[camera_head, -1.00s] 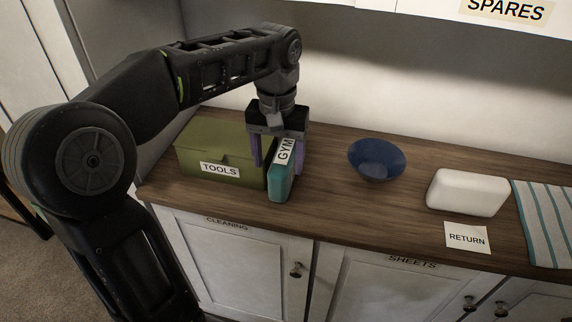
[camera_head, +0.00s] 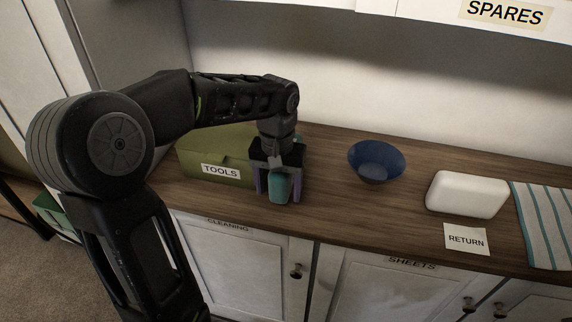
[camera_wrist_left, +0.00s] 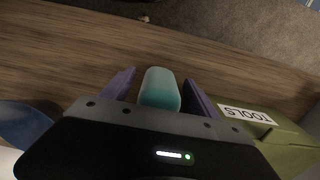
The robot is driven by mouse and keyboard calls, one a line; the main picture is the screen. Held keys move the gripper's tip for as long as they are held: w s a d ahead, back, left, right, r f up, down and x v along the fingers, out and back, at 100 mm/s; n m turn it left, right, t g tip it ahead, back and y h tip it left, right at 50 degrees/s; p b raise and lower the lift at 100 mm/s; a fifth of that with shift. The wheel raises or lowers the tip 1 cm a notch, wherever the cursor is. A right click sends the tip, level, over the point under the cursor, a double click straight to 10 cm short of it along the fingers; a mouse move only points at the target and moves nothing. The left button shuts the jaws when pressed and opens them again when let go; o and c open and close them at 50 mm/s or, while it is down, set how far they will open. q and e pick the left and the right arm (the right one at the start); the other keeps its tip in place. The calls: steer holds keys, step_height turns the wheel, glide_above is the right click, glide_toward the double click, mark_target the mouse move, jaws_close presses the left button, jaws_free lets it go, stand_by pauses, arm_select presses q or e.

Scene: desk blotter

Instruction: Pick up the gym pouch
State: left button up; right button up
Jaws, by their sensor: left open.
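The gym pouch (camera_head: 280,189) is a teal, rounded block standing on the wooden counter, just right of the green tools box. My left gripper (camera_head: 278,190) is lowered over it from above, with one purple finger on each side. Its jaws are open, and the palm hides the pouch's top and its GYM label. In the left wrist view the pouch (camera_wrist_left: 160,90) sits between the two fingers, with a visible gap on each side. My right gripper is not in view.
The green tools box (camera_head: 205,160) stands close on the left of the gripper. A blue bowl (camera_head: 376,163), a white block (camera_head: 466,194), a RETURN card (camera_head: 466,238) and a striped towel (camera_head: 545,225) lie to the right. Bare counter lies between pouch and bowl.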

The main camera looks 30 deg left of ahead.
arm_select(q)
steer(key=shift+f, duration=0.9)
jaws_close()
stand_by(0.4)
